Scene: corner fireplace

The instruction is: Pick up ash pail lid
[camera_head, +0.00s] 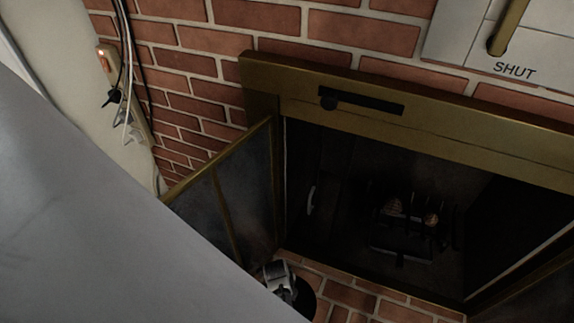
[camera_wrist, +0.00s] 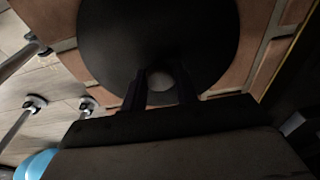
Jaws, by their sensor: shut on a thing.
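The ash pail lid (camera_wrist: 160,35) is a dark round disc with a small pale round knob (camera_wrist: 161,84) at its middle. My gripper (camera_wrist: 160,92) is shut on the knob, with one dark finger on each side of it. In the head view, part of my gripper (camera_head: 279,275) shows low in the picture, beside the dark edge of the lid (camera_head: 306,298). My arm hides much of the lid there. The lid is over the brick hearth; whether it rests on something or is held clear, I cannot tell. No pail is clearly visible.
A brass-framed glass door (camera_head: 225,205) stands open left of the dark firebox, which holds a grate (camera_head: 400,240). A power strip (camera_head: 125,95) with cables hangs on the left wall. Metal legs with round feet (camera_wrist: 35,103) and a blue object (camera_wrist: 38,163) show left in the wrist view.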

